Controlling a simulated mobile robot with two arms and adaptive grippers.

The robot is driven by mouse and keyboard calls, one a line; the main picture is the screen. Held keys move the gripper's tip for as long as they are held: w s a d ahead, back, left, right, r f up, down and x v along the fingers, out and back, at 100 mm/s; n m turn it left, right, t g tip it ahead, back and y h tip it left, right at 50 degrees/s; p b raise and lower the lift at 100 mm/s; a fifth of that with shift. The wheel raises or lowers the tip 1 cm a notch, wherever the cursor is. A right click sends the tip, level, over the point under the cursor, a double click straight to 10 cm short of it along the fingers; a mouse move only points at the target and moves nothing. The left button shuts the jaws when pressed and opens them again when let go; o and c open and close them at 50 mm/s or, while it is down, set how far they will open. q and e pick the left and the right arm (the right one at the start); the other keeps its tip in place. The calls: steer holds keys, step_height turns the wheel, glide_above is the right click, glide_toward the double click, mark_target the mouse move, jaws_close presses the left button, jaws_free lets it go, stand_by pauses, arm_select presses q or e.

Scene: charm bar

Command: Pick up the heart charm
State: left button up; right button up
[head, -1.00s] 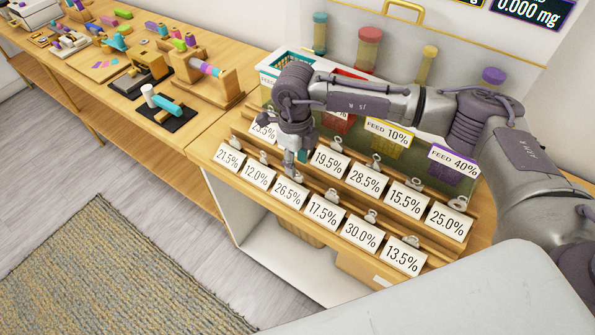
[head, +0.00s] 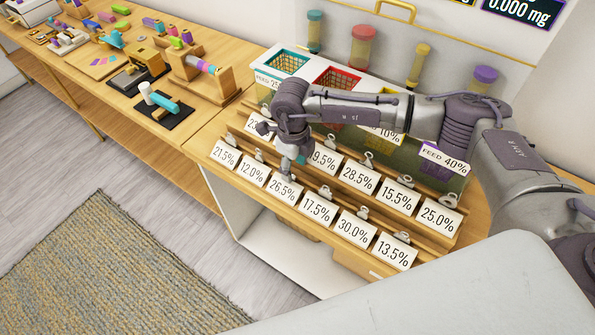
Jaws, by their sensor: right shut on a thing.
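I cannot make out a heart charm in the head view. My right gripper (head: 287,174) points down at the front rack of percentage cards. Its fingertips are shut at the top edge of the 26.5% card (head: 284,189), where the neighbouring cards carry metal clips. What sits between the fingers is small and mostly hidden, and looks like that card's clip. The card stands tilted in the rack, in line with its neighbours. My left gripper is not in view.
Several clipped cards, such as the 17.5% card (head: 318,209), stand close on both sides in two wooden rows. Behind are a teal bin (head: 287,62), a red bin (head: 338,78) and lidded jars. A workbench (head: 215,115) with tools extends left.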

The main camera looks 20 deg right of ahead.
steer(key=shift+o, duration=0.3)
steer(key=shift+s+a+f, duration=0.5)
steer(key=shift+f, duration=0.1)
steer(key=shift+w+a, duration=0.1)
steer(key=shift+a, duration=0.1)
jaws_close()
steer(key=shift+w+a, duration=0.1)
steer(key=shift+a, duration=0.1)
steer(key=shift+d, duration=0.15)
steer(key=shift+s+d+r, duration=0.15)
steer(key=shift+s, duration=0.05)
